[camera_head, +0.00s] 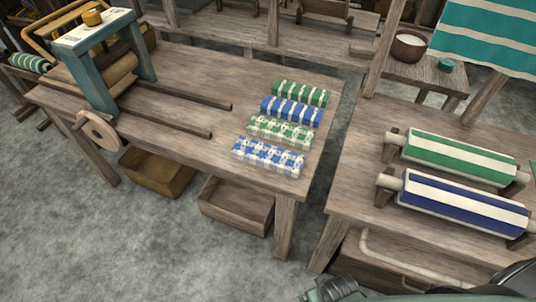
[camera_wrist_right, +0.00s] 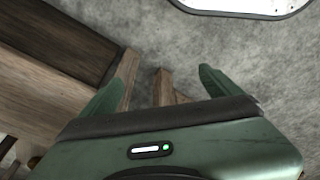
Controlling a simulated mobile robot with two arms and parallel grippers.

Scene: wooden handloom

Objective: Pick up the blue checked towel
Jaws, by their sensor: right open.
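The blue checked towel (camera_head: 267,157) lies rolled on the wooden table at its front right corner, nearest of a row of rolled towels. A green checked towel (camera_head: 280,131), a blue striped one (camera_head: 291,111) and a green striped one (camera_head: 300,94) lie behind it. My right gripper (camera_wrist_right: 168,74) shows in the right wrist view, with its green fingers spread apart and nothing between them. The floor and wooden parts lie beyond the fingers, and no towel shows there. My left gripper is in neither view.
The wooden table (camera_head: 190,75) bears a blue-framed roller device (camera_head: 90,70) at its left and two dark rods. A second table (camera_head: 350,190) at the right holds green-striped (camera_head: 455,158) and blue-striped (camera_head: 460,205) cloth rolls. A narrow gap separates the tables.

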